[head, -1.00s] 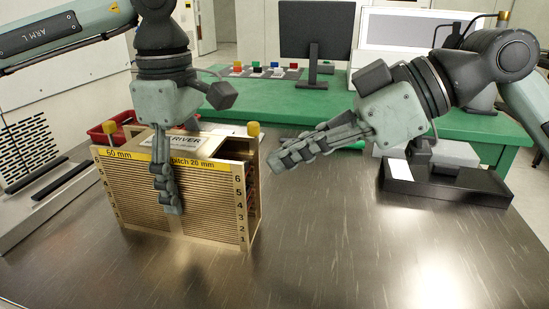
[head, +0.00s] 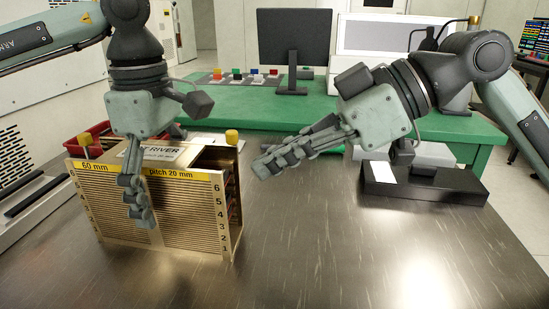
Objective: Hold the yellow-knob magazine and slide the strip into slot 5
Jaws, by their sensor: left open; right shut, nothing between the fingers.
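My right gripper (head: 263,168) is shut and empty, above the table to the right of the magazine, pointing left. I cannot make out the strip.
A black tray (head: 440,193) with grey blocks and a white card stands at the right. A red bin (head: 95,133) is behind the magazine. A green bench (head: 260,118) with a monitor (head: 293,40) is at the back. The front and middle of the table are clear.

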